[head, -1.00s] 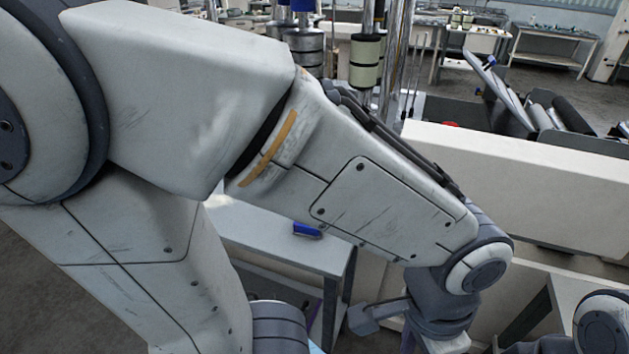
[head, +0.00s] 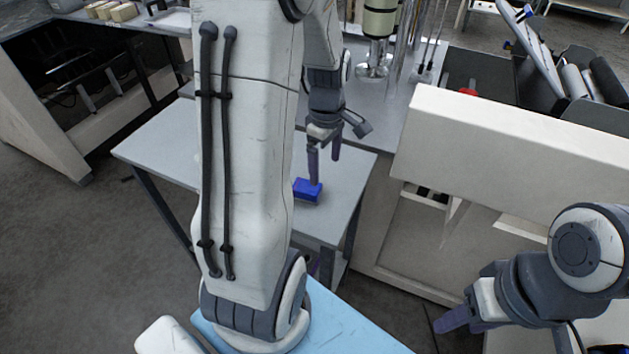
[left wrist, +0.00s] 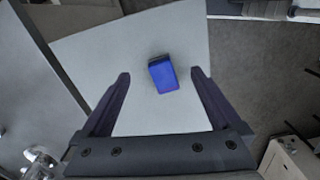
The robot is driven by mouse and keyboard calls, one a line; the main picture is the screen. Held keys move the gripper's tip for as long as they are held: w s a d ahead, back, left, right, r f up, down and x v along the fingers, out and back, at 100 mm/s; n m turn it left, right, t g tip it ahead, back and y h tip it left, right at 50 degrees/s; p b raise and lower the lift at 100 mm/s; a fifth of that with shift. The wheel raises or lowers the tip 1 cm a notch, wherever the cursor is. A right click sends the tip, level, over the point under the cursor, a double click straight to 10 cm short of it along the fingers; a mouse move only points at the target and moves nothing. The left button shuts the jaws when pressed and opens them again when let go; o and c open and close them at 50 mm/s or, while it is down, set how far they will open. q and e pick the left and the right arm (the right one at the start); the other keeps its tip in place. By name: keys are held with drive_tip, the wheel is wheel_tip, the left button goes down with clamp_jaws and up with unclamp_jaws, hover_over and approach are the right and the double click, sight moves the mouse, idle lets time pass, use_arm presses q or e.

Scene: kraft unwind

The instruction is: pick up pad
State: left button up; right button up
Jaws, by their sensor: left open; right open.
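The pad is a small blue block (head: 307,190) lying on a grey table (head: 158,147) in the head view. In the left wrist view the pad (left wrist: 163,75) lies on the bare tabletop, ahead of and between the two fingers. My left gripper (head: 324,165) is open and empty, with its fingers pointing down over the table beside the pad. Its open fingers also show in the left wrist view (left wrist: 160,88). My right gripper (head: 447,324) is at the lower right of the head view, away from the table, open and empty.
A cream machine panel (head: 510,135) stands right of the table. Metal rods and a stacked roller (head: 379,22) stand behind it. A dark-fronted cabinet (head: 95,85) is at the far left. The tabletop around the pad is clear.

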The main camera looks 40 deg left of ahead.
use_arm(q)
drive_tip(key=a+n, duration=0.1)
drive_tip(key=a, duration=0.1)
drive_tip(key=a+f+n, duration=0.1)
drive_tip(key=a, duration=0.1)
drive_tip(key=shift+s+n, duration=0.3)
hover_over(307, 185)
drive_tip(key=f, duration=0.4)
drive_tip(key=shift+d+f+p, duration=0.3)
drive_tip(key=shift+p, duration=0.1)
drive_tip(key=f, duration=0.1)
drive_tip(key=f+p, duration=0.1)
drive_tip(key=f, duration=0.1)
drive_tip(key=f+p, duration=0.1)
drive_tip(key=f, duration=0.1)
drive_tip(key=shift+s+a, duration=0.15)
drive_tip(key=shift+a, duration=0.1)
drive_tip(key=shift+f, duration=0.4)
drive_tip(key=c, duration=1.5)
drive_tip(key=shift+r, duration=0.1)
